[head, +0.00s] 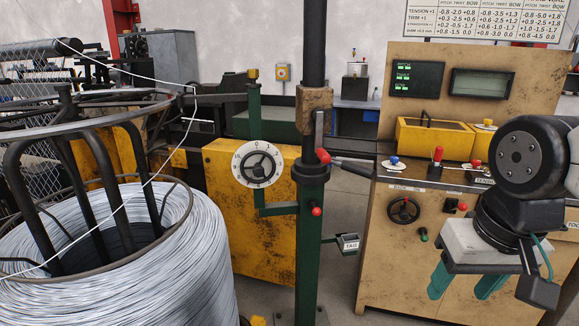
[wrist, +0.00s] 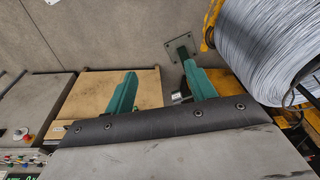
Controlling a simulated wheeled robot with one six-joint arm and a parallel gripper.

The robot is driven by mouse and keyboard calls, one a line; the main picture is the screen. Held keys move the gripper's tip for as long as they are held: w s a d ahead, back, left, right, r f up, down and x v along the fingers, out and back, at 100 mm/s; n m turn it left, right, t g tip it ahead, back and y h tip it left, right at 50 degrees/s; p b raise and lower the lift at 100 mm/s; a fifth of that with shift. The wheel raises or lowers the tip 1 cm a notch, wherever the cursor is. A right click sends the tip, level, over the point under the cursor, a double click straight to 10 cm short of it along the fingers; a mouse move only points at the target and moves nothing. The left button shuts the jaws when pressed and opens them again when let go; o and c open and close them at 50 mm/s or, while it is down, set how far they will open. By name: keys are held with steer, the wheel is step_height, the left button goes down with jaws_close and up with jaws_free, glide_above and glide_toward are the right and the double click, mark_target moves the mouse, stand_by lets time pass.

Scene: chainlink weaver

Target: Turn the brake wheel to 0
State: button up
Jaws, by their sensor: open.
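A small black handwheel with a white numbered ring (head: 257,164), which looks like the brake wheel, is mounted on the green post, in front of a yellow cabinet. Its figures are too small to read surely, so I cannot tell its setting. My gripper (head: 464,283) is at the right of the head view, in front of the beige console and well apart from the wheel. Its green fingers point down. In the wrist view my gripper (wrist: 160,72) is open with nothing between the fingers. The numbered wheel cannot be made out in the wrist view.
The green post (head: 308,250) carries red-knobbed levers and a small tag box (head: 348,242). A large wire coil (head: 130,270) fills the left. The beige console (head: 385,270) has another black handwheel (head: 404,210). Open floor (head: 345,190) lies between post and console.

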steer(key=w+a+m+t+y, duration=0.1)
steer(key=w+a+m+t, duration=0.15)
steer(key=w, duration=0.65)
steer(key=w+a+m+t, duration=0.1)
steer(key=w+a+m, duration=0.25)
steer(key=w, duration=0.45)
steer(key=m+t+y, duration=0.2)
steer(key=m+t, duration=0.6)
steer(key=m, duration=0.8)
glide_toward(259, 172)
steer(key=s+d+r, duration=0.2)
steer(key=s+d, duration=0.1)
steer(key=d, duration=0.3)
steer(key=w+a+f+m+t, duration=0.1)
steer(key=w+a+m, duration=0.1)
steer(key=w, duration=0.2)
steer(key=w+a+f+m+t, duration=0.1)
steer(key=w+a+f+m, duration=0.1)
steer(key=w+a+m, duration=0.1)
steer(key=w+a+f+m+t, duration=0.2)
steer(key=w+a+m, duration=0.1)
steer(key=w, duration=0.2)
steer(key=shift+w+a+f, duration=0.1)
steer(key=shift+w+f, duration=0.1)
steer(key=shift+w, duration=0.05)
steer(key=c, duration=1)
